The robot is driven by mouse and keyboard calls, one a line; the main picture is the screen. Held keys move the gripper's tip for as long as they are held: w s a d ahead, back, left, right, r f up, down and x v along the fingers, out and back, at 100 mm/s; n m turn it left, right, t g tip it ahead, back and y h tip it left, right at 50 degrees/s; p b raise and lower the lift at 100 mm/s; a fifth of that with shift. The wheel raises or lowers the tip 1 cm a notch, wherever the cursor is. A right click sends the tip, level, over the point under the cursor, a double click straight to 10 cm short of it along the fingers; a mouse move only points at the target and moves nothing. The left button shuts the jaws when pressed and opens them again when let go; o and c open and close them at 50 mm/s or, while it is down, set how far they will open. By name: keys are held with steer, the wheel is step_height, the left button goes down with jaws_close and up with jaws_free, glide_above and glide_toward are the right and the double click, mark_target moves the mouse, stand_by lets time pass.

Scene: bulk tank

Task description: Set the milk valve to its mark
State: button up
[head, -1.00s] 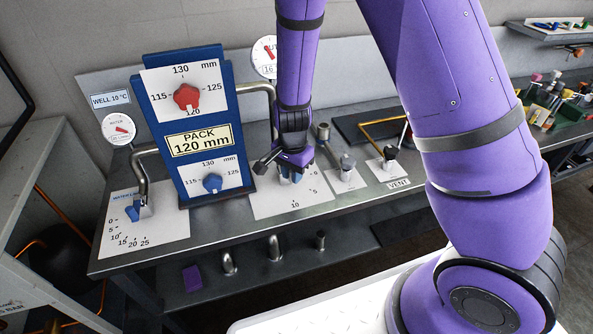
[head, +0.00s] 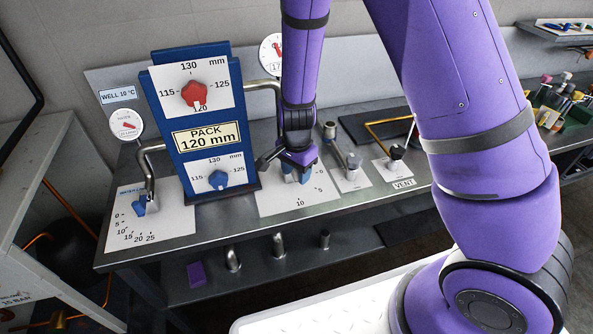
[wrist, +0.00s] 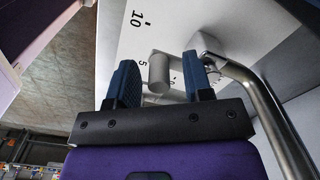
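The milk valve, taken as the one on the middle white scale plate (head: 278,203), is mostly hidden by my gripper (head: 297,175) in the head view. In the wrist view its grey cylindrical handle (wrist: 159,73) shows between the two blue fingertips of my gripper (wrist: 161,85). A gap shows on each side of the handle, so the fingers are open around or just short of it. The scale plate (wrist: 180,25) shows a 10 and a 5 there. Which mark the handle points at is hard to tell.
A blue panel (head: 175,133) reading PACK 120 mm, with a red knob (head: 194,94) and a blue knob (head: 218,179), stands left. Further left is a blue water lever (head: 141,204). A grey-handled valve (head: 353,163) and a black VENT knob (head: 396,152) are close on the right.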

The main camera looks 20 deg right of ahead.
steer(key=shift+r, duration=0.15)
step_height(320, 180, up, 9)
steer(key=shift+f, duration=0.1)
steer(key=shift+r, duration=0.85)
steer(key=s+d+r+n+t+y, duration=0.1)
steer(key=s+d+r+n, duration=0.25)
steer(key=r, duration=0.55)
steer(key=s+d+r+n+t+y, duration=0.1)
steer(key=s+d+r+n, duration=0.3)
steer(key=r, duration=0.5)
steer(key=s+d+r+n+t+h, duration=0.1)
steer(key=s+d+r+n, duration=0.1)
steer(key=s, duration=0.5)
steer(key=s+d+r+n+t+h, duration=0.1)
steer(key=s+d+r, duration=0.3)
steer(key=s, duration=0.4)
steer(key=shift+r+n+t, duration=0.45)
steer(key=shift+r+t, duration=0.15)
